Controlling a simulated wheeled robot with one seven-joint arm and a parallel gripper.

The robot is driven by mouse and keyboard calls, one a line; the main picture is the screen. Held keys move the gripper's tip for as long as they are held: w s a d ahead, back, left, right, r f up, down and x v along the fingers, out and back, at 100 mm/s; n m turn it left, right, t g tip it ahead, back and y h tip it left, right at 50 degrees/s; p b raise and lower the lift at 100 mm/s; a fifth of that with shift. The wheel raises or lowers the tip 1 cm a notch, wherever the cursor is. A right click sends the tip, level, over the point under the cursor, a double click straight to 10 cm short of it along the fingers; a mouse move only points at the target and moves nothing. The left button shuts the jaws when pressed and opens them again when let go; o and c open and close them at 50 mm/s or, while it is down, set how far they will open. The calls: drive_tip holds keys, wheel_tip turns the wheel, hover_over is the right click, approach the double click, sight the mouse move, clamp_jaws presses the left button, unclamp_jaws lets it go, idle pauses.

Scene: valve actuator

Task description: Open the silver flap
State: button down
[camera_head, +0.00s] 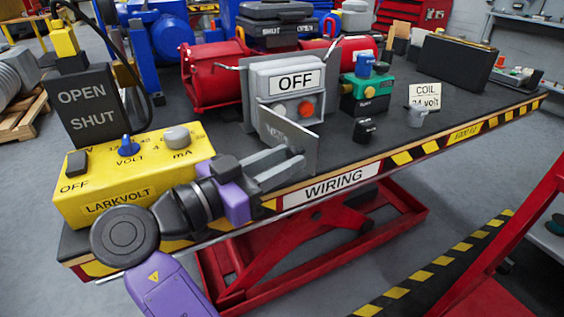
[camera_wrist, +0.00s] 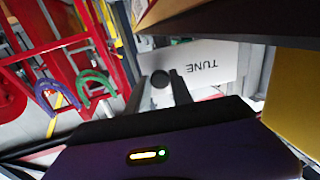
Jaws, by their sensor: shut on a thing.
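The silver flap (camera_head: 300,149) is a flat grey plate below the front of a grey box (camera_head: 258,84) labelled OFF, and stands at an angle to the box front. In the wrist view the flap (camera_wrist: 215,68) shows as a pale panel with the word TUNE upside down. A round black knob (camera_wrist: 160,79) on it sits between my fingertips. My gripper (camera_head: 296,160) reaches in from the lower left at the flap's front, its fingers shut on the knob. The knob is hidden in the head view.
A yellow LARKVOLT meter box (camera_head: 190,146) stands left of my arm. A black OPEN/SHUT sign (camera_head: 83,106) stands behind it. A green and black device (camera_head: 367,93) and a small black knob piece (camera_head: 365,131) are to the right. The striped bench edge (camera_head: 400,157) runs in front.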

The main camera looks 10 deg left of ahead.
drive_tip(key=shift+a, duration=0.1)
drive_tip(key=c, duration=1.1)
unclamp_jaws()
drive_tip(key=shift+p+v, duration=0.45)
drive_tip(key=shift+v, duration=3.4)
